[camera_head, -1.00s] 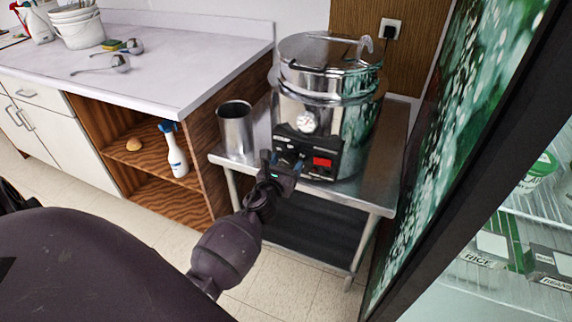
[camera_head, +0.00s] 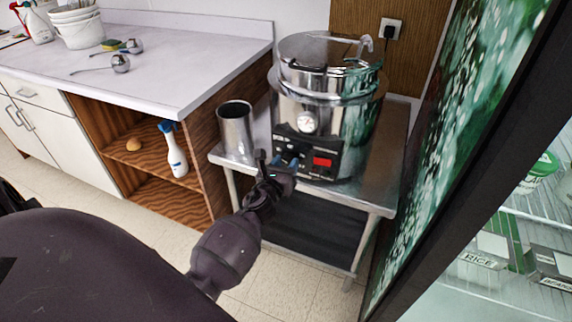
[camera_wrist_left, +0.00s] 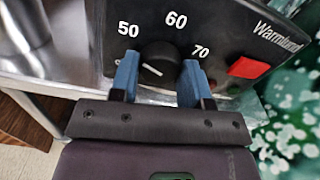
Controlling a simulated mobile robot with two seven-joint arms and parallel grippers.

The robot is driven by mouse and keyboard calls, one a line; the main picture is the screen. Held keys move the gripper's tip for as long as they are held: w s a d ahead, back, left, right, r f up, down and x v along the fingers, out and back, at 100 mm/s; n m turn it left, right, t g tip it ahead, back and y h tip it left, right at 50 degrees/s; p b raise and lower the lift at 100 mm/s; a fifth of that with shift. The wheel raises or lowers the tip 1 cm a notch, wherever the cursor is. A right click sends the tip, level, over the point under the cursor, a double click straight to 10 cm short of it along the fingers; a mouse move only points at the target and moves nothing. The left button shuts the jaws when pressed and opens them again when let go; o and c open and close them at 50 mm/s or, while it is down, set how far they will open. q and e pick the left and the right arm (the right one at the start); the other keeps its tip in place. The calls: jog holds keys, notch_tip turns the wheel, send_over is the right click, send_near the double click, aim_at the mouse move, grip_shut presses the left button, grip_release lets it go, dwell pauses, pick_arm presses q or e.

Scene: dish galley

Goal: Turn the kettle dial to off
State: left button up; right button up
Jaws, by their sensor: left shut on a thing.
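The steel kettle (camera_head: 292,108) stands on a small steel table, its black control panel facing me. In the left wrist view the black kettle dial (camera_wrist_left: 158,66) sits among the printed marks 50, 60 and 70. Its short white line slants up and left, roughly on the side of the 50. My left gripper (camera_head: 281,163) is at the panel. In the left wrist view its blue fingers (camera_wrist_left: 158,80) are on either side of the dial, shut on it. My right gripper is not in view.
A red switch (camera_wrist_left: 248,67) is right of the dial. A steel cup (camera_head: 236,130) stands left of the kettle on the steel table (camera_head: 372,190). A glass-fronted cooler (camera_head: 480,150) closes off the right side. A counter (camera_head: 190,75) is at left.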

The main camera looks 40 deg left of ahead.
pick_arm(q)
jog(key=n, duration=1.5)
jog(key=shift+p, duration=0.35)
jog(key=n+p, duration=0.1)
jog(key=n, duration=0.4)
jog(key=shift+r, duration=0.1)
jog(key=shift+n+p, duration=0.3)
jog(key=shift+n, duration=0.6)
jog(key=n, duration=0.2)
jog(key=shift+n+p, duration=0.3)
jog(key=shift+p, duration=0.1)
jog(key=shift+n+p, duration=0.3)
jog(key=shift+n, duration=1.6)
jog(key=n+p, duration=0.1)
jog(key=n, duration=0.2)
jog(key=shift+n+p, duration=0.45)
jog(key=shift+n, duration=0.95)
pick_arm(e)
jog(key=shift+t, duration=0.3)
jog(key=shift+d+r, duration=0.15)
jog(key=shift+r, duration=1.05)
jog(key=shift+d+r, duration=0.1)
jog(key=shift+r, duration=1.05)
